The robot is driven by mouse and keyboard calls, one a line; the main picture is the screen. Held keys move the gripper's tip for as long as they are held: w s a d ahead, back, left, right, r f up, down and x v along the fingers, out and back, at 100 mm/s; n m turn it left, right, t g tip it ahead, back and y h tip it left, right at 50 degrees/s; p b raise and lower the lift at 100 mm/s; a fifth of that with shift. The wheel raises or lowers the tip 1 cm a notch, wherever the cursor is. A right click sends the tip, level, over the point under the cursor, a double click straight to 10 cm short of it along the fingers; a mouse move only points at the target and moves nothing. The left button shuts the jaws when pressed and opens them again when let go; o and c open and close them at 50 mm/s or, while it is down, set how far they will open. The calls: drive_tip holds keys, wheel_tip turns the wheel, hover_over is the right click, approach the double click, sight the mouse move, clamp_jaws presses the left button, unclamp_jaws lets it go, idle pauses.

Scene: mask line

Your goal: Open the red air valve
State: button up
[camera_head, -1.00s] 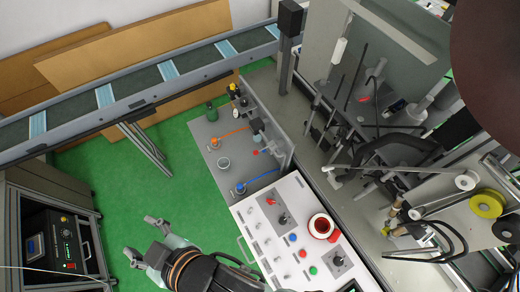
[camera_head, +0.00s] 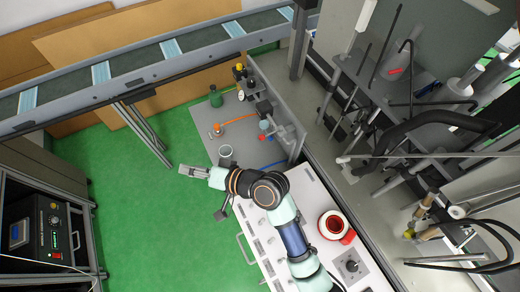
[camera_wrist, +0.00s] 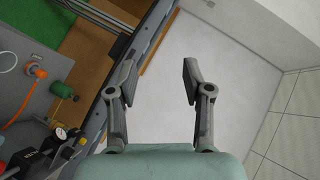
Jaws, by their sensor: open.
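A small red part, possibly the red air valve, shows on the pneumatic fittings (camera_head: 263,137) at the right side of the grey plate (camera_head: 205,122) in the head view. It is too small to make out its handle position. My gripper (camera_head: 186,171) is left of the plate's near end, apart from the fittings. In the wrist view my gripper (camera_wrist: 160,78) has its two fingers spread with nothing between them. That view shows a pressure gauge (camera_wrist: 61,133), a green bottle (camera_wrist: 62,90) and an orange fitting (camera_wrist: 38,72) at the left.
A white cup (camera_head: 226,152) stands on the plate near my arm. A conveyor (camera_head: 130,67) runs behind. Green floor (camera_head: 120,200) is free at the left.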

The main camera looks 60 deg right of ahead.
drive_tip(key=s+d+f+m+t+h+b, duration=0.2)
drive_tip(key=s+d+f+m+b, duration=0.15)
drive_tip(key=d+f+m, duration=0.5)
drive_tip(key=m+h+b, duration=0.3)
drive_tip(key=m+h, duration=0.4)
drive_tip(key=m, duration=0.3)
approach(262, 137)
drive_tip(key=w+d+f, duration=0.1)
drive_tip(key=w, duration=0.1)
drive_tip(key=b+x, duration=0.1)
drive_tip(key=x, duration=0.7)
drive_tip(key=shift+d+f, duration=0.1)
clamp_jaws()
